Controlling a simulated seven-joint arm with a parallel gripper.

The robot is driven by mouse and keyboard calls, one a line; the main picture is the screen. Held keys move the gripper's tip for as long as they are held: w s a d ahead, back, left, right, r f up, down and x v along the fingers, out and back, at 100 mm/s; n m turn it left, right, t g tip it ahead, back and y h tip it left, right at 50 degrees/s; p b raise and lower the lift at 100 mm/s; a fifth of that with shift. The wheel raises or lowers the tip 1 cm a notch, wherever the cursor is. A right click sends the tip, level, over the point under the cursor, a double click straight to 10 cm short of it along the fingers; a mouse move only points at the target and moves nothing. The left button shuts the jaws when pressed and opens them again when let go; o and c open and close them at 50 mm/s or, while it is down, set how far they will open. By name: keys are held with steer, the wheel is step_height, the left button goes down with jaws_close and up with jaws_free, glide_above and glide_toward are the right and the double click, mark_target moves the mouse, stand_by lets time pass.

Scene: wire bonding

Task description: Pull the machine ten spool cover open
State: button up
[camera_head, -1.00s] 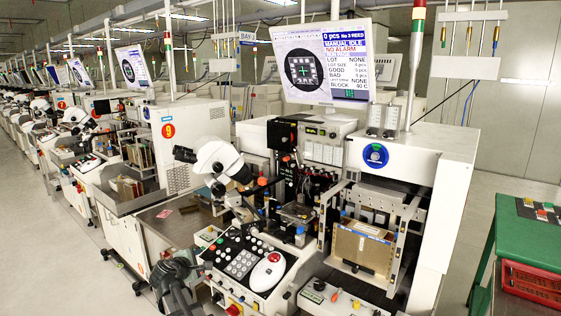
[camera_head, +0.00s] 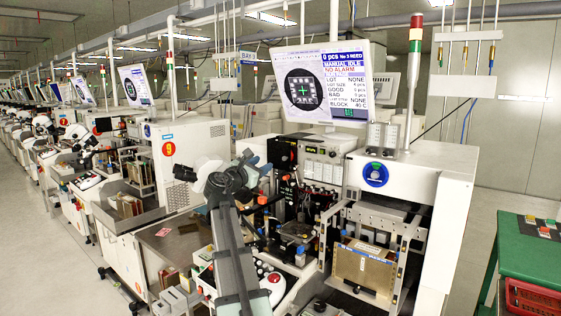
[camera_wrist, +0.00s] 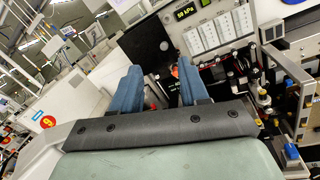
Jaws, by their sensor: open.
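Machine ten is the near bonder, with a white housing (camera_head: 410,170) bearing a blue round disc (camera_head: 375,174). I cannot tell for certain which part is its spool cover. My gripper (camera_head: 256,168) is raised in front of the machine's left side, over the microscope area, and hides part of it. In the wrist view my gripper (camera_wrist: 160,64) shows two blue fingers spread apart with nothing between them. Beyond the fingertips is a front panel (camera_wrist: 152,28) with a green pressure readout and a row of white modules (camera_wrist: 208,36). The fingers appear apart from the panel.
A monitor (camera_head: 322,82) hangs above the machine. A metal frame with a brown magazine (camera_head: 362,268) stands at the front right. Machine nine (camera_head: 185,150) is to the left. A green table (camera_head: 530,250) with a red basket (camera_head: 533,298) is at the right edge.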

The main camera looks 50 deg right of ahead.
mark_target(283, 158)
steer(key=w+d+g, duration=0.1)
steer(key=d, duration=0.4)
steer(key=w+d+f, duration=0.1)
steer(key=d, duration=0.3)
steer(key=w+d+g, duration=0.1)
steer(key=d, duration=0.4)
steer(key=shift+d+f+g+y, duration=0.3)
steer(key=shift+d+f, duration=0.05)
steer(key=shift+c, duration=0.2)
jaws_close()
stand_by(0.3)
